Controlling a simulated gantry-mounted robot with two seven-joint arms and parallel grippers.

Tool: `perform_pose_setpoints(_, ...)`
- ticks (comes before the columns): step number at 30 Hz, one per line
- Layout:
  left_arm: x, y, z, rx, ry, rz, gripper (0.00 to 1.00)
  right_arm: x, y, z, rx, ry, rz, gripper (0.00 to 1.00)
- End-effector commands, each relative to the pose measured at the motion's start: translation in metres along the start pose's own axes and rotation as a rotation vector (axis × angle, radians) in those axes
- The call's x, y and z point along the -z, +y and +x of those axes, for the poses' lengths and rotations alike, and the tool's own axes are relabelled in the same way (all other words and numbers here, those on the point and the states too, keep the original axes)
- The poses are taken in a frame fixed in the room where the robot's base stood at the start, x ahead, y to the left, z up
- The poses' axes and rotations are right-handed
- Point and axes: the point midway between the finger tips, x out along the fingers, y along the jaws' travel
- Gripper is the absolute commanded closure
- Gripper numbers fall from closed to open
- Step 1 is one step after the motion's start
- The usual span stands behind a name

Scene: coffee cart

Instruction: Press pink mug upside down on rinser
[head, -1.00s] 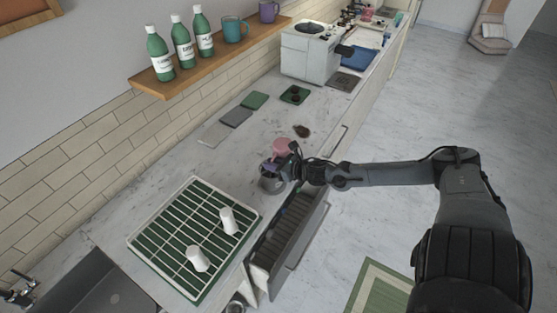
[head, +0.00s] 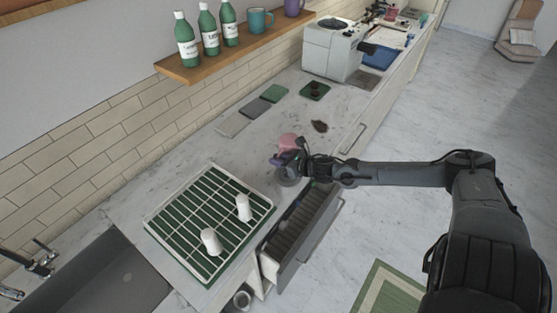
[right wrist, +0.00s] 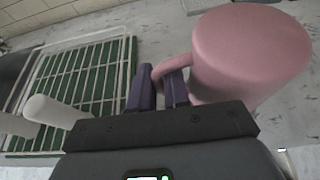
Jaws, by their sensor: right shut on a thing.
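The pink mug (head: 287,141) is in the air over the counter, beyond the grey round rinser (head: 289,179) in the head view. My right gripper (head: 279,160) is shut on the mug's handle with its purple fingers; the grip also shows in the right wrist view (right wrist: 160,88). There the mug (right wrist: 250,55) shows a smooth closed end facing the camera, so it looks upside down. In the head view the gripper partly covers the rinser, and the gap between mug and rinser cannot be judged. My left gripper is not in view.
A green drying rack (head: 178,236) with two white cups (head: 243,207) stands at left of the arm. An open drawer (head: 303,222) juts out below the gripper. A coffee machine (head: 335,48) stands farther back.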

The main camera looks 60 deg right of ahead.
Motion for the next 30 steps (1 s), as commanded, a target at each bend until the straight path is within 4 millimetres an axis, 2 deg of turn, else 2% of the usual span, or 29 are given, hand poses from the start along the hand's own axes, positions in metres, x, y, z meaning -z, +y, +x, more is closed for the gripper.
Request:
perform_pose_setpoints(1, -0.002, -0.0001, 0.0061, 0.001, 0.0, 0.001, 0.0, 0.0043, -0.0001, 0.0025, 0.0, -0.003, 0.0, 1.0)
perform_pose_setpoints(5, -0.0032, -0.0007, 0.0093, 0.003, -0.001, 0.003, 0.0, 0.0072, -0.0001, 0.0038, 0.0, -0.003, 0.0, 1.0)
perform_pose_setpoints(30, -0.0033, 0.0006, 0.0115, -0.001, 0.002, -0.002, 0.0, 0.0107, -0.0002, 0.0053, 0.0, -0.004, 0.0, 1.0)
